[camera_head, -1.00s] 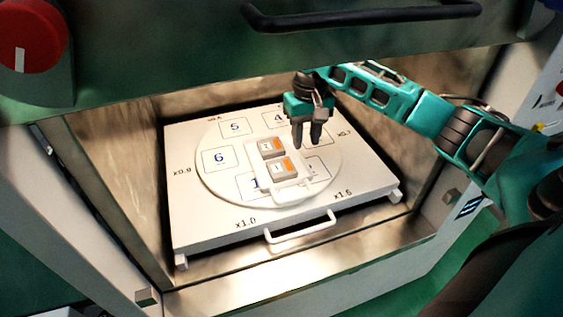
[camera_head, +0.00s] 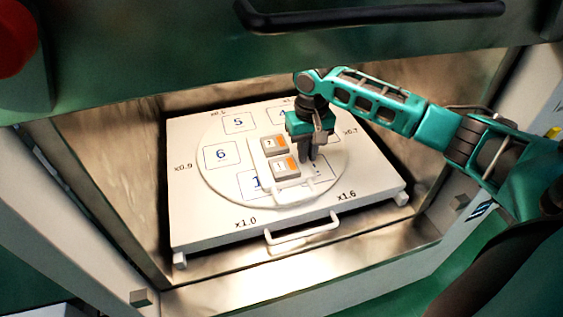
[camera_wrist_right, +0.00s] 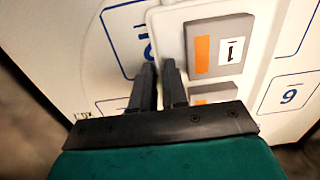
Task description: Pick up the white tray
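The small white tray (camera_head: 259,166) lies on the round plate in the open chamber, in the head view. It carries two grey blocks with orange patches, the rear block (camera_head: 274,146) and the front block (camera_head: 285,169). A pale handle-like bar shows at its front right. My right gripper (camera_head: 308,160) points down beside the tray's right side. In the right wrist view its two fingers (camera_wrist_right: 157,72) are apart with a narrow gap, close to the edge of the tray (camera_wrist_right: 168,28). I cannot tell whether they touch it. My left gripper is not in view.
The round plate (camera_head: 221,182) with numbered squares sits on a white square platform (camera_head: 200,226). The platform has a front handle (camera_head: 302,229). Metal chamber walls stand close around. The raised green door with a black handle (camera_head: 370,17) hangs above.

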